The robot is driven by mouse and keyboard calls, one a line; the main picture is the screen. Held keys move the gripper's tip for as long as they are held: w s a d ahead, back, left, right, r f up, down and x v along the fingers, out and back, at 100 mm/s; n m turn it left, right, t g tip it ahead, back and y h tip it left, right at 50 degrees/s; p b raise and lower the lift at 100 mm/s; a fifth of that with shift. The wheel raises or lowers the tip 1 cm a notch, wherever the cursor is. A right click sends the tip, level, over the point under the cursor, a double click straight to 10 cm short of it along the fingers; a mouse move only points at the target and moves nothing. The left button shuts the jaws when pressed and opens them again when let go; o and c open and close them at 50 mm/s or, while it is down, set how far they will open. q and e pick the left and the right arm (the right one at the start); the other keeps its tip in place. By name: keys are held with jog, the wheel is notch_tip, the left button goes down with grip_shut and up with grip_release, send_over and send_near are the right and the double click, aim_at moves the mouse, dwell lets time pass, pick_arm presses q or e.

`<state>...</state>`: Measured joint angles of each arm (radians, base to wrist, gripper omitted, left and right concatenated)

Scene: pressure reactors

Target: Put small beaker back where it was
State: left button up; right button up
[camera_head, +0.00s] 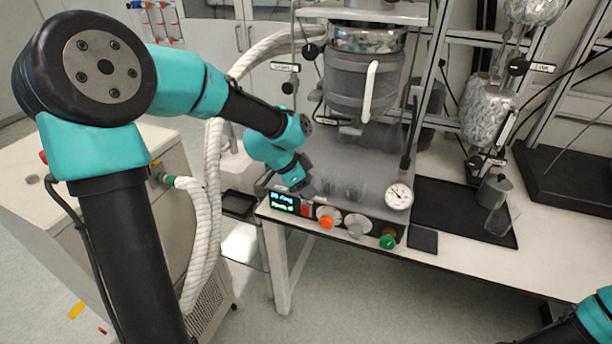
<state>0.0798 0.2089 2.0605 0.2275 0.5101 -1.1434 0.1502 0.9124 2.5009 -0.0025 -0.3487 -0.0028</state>
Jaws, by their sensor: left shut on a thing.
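My left gripper (300,178) is over the left part of the grey reactor base (375,160), just above its front panel. It is shut on a small clear glass beaker (327,185), which is faint against the grey surface; the fingertips are small and partly hidden by the wrist. A second small clear glass (354,190) shows just to the right of it. A larger clear beaker (498,221) stands on the black mat (447,210) at the right, beside a grey metal vessel (493,190). My right gripper is not visible; only teal arm parts show at the lower right.
The reactor vessel (364,85) hangs above the base, behind my left gripper. The front panel carries knobs, a lit display (284,202) and a round gauge (399,196). A thick white hose (212,190) runs beside my left arm. White table (465,255) is bare at front right.

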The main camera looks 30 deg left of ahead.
pick_arm(q)
jog(key=w+a, duration=0.1)
jog(key=w, duration=0.1)
jog(key=w+a, duration=0.2)
jog(key=w, duration=0.1)
jog(key=w+a, duration=0.1)
jog(key=w, duration=0.1)
jog(key=shift+w+a+f, duration=0.3)
jog(key=shift+f, duration=0.1)
jog(key=shift+w+a, duration=0.15)
jog(key=shift+w, duration=0.1)
jog(key=shift+w+a+f, duration=0.1)
jog(key=shift+f, duration=1.7)
jog(key=shift+f, duration=0.15)
jog(key=o, duration=1)
jog(key=shift+r, duration=0.35)
jog(key=v, duration=1.1)
jog(key=shift+a+r, duration=0.15)
jog(key=shift+r, duration=0.1)
